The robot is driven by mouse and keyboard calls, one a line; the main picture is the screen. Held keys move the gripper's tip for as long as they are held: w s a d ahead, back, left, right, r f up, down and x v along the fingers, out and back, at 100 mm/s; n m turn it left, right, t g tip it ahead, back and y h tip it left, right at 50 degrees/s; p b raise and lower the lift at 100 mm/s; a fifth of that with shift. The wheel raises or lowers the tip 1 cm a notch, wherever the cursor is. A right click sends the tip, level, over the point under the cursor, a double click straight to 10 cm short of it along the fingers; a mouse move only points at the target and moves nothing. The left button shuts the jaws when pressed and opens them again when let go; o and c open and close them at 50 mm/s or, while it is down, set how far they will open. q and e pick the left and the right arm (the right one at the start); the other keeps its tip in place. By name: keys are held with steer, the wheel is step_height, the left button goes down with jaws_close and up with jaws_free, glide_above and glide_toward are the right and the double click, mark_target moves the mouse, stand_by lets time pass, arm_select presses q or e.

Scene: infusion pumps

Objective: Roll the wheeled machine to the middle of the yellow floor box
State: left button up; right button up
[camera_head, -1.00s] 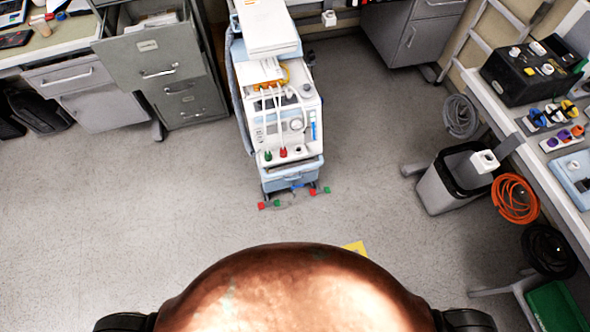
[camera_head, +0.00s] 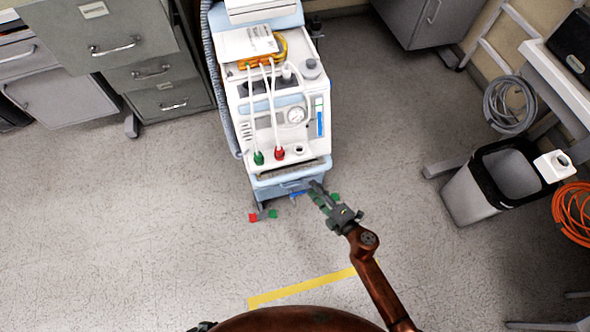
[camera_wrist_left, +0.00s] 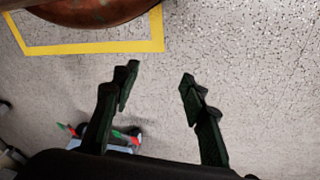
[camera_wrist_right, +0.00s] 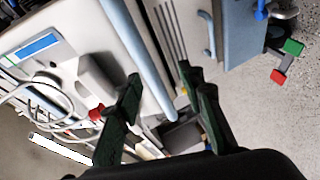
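The wheeled machine (camera_head: 285,120), white and light blue with tubes on top, stands upright ahead; its wheels have red and green tabs. Its light blue front handle (camera_wrist_right: 140,55) shows close up in the right wrist view. My right gripper (camera_head: 316,187) is open at the machine's lower front right; in the right wrist view its fingers (camera_wrist_right: 158,82) stand apart, with the handle crossing the gap. Contact cannot be told. The yellow floor box (camera_head: 300,287) lies nearer me, partly hidden by my body; the left wrist view shows its corner (camera_wrist_left: 140,46). My left gripper (camera_wrist_left: 158,85) is open and empty.
Grey filing cabinets (camera_head: 120,45) stand left of the machine. A grey bin (camera_head: 490,185) with a black liner stands to the right, near coiled grey (camera_head: 510,104) and orange (camera_head: 574,212) cables. Floor between machine and box is clear apart from my right arm.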

mark_target(297, 177)
steer(key=shift+n+y, duration=0.5)
steer(key=shift+n, duration=0.4)
steer(key=w+a+b, duration=0.1)
steer(key=w+a, duration=0.1)
steer(key=a, duration=0.1)
steer(key=w+a+b, duration=0.2)
steer(key=w+a, duration=0.1)
steer(key=shift+w+a+r, duration=0.1)
steer(key=shift+w+a, duration=0.5)
steer(key=shift+w, duration=0.15)
arm_select(q)
steer(key=w+d+f+t+h, duration=0.1)
steer(key=w+d+f+t, duration=0.1)
steer(key=w+d, duration=0.1)
steer(key=shift+w+d+f, duration=0.15)
steer(key=shift+w+f, duration=0.05)
steer(key=shift+w, duration=0.6)
arm_select(e)
steer(key=shift+c, duration=0.6)
jaws_close()
